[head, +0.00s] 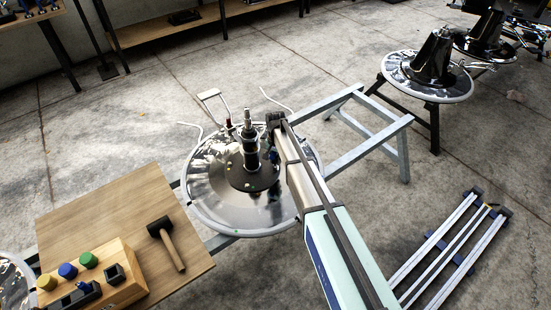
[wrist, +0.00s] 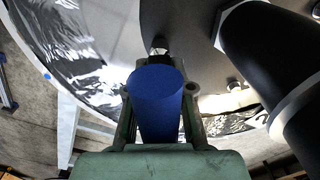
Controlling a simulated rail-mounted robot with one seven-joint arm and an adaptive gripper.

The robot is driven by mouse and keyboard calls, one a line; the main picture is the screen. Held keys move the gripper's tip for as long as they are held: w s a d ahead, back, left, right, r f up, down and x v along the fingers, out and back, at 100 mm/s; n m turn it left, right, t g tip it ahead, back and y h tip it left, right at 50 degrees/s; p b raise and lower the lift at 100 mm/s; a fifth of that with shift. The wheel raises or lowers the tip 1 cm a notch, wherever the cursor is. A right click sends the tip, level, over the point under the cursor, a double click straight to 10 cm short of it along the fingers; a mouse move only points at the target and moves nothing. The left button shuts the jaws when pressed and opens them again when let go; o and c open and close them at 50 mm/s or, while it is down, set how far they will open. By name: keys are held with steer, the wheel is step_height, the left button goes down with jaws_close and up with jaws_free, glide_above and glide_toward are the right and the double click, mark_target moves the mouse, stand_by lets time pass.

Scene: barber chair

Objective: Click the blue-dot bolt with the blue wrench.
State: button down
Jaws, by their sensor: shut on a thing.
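My gripper (wrist: 160,110) is shut on the blue wrench (wrist: 158,100), seen in the wrist view as a thick blue cylinder between the fingers. Its far end points at the underlying round metal base. A small dark bolt-like part (wrist: 160,45) shows just beyond that end; I cannot tell whether they touch. A blue dot (wrist: 47,76) is on the pale rim at the left of the wrist view. In the head view my gripper (head: 273,150) is at the right of the base's black column (head: 250,140), where the wrench is mostly hidden by my arm.
The round chair base (head: 215,205) stands on a grey metal frame (head: 365,145). A black cylinder (wrist: 285,75) is close on the right in the wrist view. A wooden table (head: 110,215) holds a mallet (head: 165,240) and a block with coloured caps (head: 120,290).

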steer(key=shift+n, duration=0.4)
steer(key=shift+r+p, duration=1.35)
steer(key=shift+r, duration=1.2)
